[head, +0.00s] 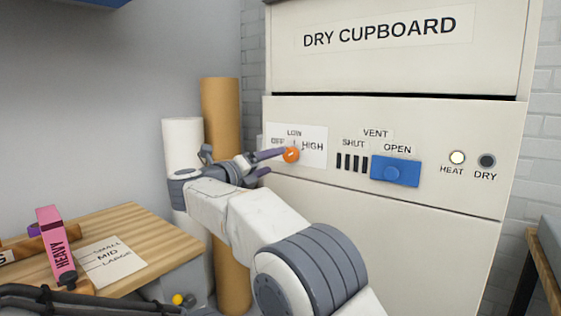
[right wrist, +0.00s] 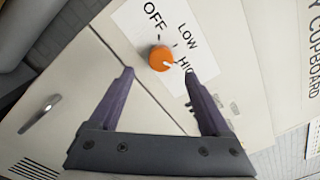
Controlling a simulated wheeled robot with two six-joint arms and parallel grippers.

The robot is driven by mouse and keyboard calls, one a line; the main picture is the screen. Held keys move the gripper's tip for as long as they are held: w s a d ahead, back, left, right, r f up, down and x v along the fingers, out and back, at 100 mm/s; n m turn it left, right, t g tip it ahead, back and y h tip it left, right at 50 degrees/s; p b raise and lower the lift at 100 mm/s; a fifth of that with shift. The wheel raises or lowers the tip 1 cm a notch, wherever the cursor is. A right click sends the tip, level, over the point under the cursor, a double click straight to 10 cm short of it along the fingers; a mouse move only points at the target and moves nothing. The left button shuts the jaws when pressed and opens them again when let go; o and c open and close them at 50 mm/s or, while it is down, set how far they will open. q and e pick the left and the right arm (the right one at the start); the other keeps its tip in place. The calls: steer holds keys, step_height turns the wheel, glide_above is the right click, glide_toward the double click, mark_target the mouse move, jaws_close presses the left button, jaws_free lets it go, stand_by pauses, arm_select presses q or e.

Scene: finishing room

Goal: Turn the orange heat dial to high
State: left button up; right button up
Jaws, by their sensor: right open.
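The orange heat dial (head: 291,154) sits on a white label plate (head: 315,147) marked OFF, LOW and HIGH on the cupboard front. In the right wrist view, the dial (right wrist: 161,58) shows a pale pointer mark on its side toward the partly hidden HIGH label. My right gripper (head: 272,162) is open just left of the dial in the head view, one fingertip close to it. In the right wrist view, my right gripper's fingers (right wrist: 160,76) are spread on either side below the dial, with nothing between them. Contact cannot be told. My left gripper is out of view.
Right of the dial are a blue vent slider (head: 395,171) near OPEN, a lit HEAT lamp (head: 457,157) and a dark DRY lamp (head: 487,160). A wooden table (head: 135,226) with a pink HEAVY bottle (head: 55,245) stands left. Rolls (head: 220,115) stand behind my right arm.

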steer(key=v, duration=0.4)
